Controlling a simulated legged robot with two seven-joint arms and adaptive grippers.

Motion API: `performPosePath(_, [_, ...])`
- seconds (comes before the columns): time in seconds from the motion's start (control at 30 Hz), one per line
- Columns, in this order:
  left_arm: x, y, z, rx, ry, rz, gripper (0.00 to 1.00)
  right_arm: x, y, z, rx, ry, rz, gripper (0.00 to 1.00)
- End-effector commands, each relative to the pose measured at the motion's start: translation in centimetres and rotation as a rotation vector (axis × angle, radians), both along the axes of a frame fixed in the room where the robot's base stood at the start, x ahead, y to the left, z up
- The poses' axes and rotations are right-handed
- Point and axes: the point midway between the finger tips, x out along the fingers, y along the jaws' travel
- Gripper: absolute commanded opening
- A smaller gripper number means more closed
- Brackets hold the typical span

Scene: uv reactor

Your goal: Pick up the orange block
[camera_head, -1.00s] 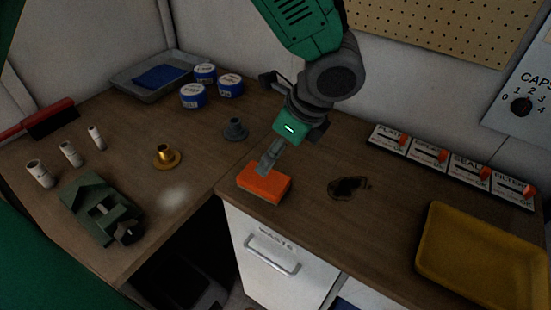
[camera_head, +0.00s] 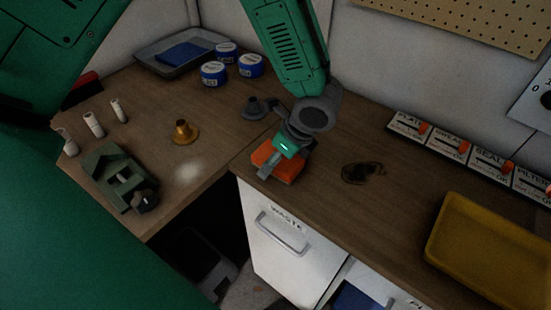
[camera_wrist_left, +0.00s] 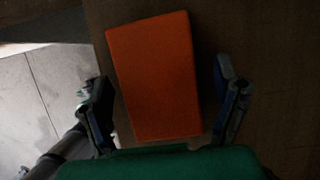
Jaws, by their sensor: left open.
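The orange block (camera_head: 291,172) lies flat on the brown wooden worktop, close to its front edge above the white drawer. My left gripper (camera_head: 277,160) is right over it in the head view and hides part of it. In the left wrist view the block (camera_wrist_left: 155,75) lies between the two spread dark fingers of my left gripper (camera_wrist_left: 160,92). The gripper is open, and a gap shows between each finger and the block's sides. My right gripper is not in view.
A dark stain (camera_head: 362,173) and a yellow tray (camera_head: 432,235) lie to the right. A grey flanged part (camera_head: 254,108), a brass part (camera_head: 184,133) and a green vise-like fixture (camera_head: 115,178) stand to the left. The back wall rises behind.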

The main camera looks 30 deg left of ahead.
Motion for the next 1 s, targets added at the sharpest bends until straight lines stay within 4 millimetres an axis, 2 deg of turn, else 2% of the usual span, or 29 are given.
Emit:
performPosePath(0.27, [-0.1, 0.9, -0.6, -0.007, -0.001, 0.0, 0.83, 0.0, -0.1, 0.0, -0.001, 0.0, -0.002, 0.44])
performPosePath(0.33, [-0.1, 1.1, -0.7, -0.01, -0.001, 0.0, 0.65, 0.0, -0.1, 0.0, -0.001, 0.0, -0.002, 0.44])
performPosePath(0.43, [0.0, 1.4, -0.8, -0.013, 0.0, 0.0, 0.3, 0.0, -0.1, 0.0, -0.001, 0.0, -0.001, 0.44])
performPosePath(0.47, [0.0, 1.4, -0.8, -0.013, 0.0, 0.0, 0.26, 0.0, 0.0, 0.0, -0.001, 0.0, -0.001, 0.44])
performPosePath(0.77, [0.0, 0.8, -0.6, -0.007, 0.002, 0.0, 0.26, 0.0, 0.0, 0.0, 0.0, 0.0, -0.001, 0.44])
performPosePath(0.87, [0.0, 0.6, 0.4, -0.005, 0.001, 0.0, 0.26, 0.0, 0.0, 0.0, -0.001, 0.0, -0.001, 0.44])
performPosePath(1.0, [0.1, 0.7, 3.2, -0.005, -0.005, 0.0, 0.26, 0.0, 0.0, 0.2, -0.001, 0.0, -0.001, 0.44])
